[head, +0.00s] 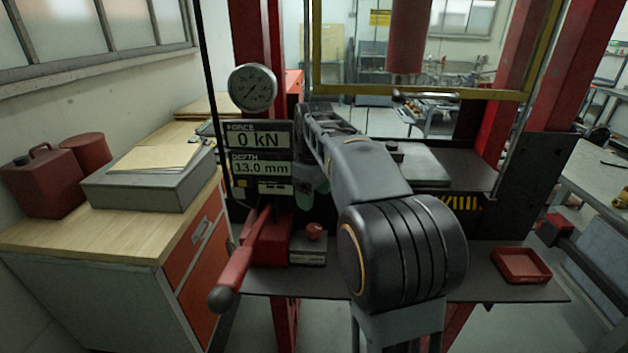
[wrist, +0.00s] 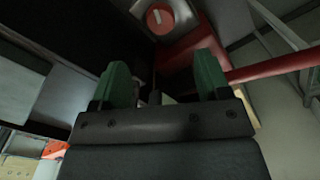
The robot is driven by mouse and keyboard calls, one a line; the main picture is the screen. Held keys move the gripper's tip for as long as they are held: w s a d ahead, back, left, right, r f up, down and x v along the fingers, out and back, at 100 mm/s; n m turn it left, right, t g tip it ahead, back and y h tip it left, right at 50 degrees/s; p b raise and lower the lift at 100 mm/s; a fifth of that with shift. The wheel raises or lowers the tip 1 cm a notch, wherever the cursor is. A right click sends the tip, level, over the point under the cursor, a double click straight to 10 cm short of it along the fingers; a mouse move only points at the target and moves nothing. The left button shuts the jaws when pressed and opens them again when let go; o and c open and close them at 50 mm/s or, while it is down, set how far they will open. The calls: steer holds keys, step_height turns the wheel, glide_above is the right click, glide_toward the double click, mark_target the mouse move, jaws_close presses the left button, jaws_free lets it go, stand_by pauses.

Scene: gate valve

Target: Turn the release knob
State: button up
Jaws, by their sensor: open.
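The release knob (head: 314,231) is a small red knob on a grey block at the press's front, left of my arm. In the wrist view the release knob (wrist: 160,18) is a red disc with a pale bar, at the top edge beyond my fingertips. My gripper (wrist: 164,78) is open, with two green fingers set wide apart and nothing between them. The fingers are apart from the knob. In the head view a green finger shows above the knob, beside the display; my arm hides most of the gripper.
A red pump lever (head: 239,268) slants forward, left of the knob; its red bar (wrist: 275,70) also shows in the wrist view. The display (head: 258,152) reads 0 kN and 13.0 mm, below a round gauge (head: 252,88). A red tray (head: 520,265) lies on the right shelf.

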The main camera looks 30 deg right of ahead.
steer(key=shift+r, duration=1.85)
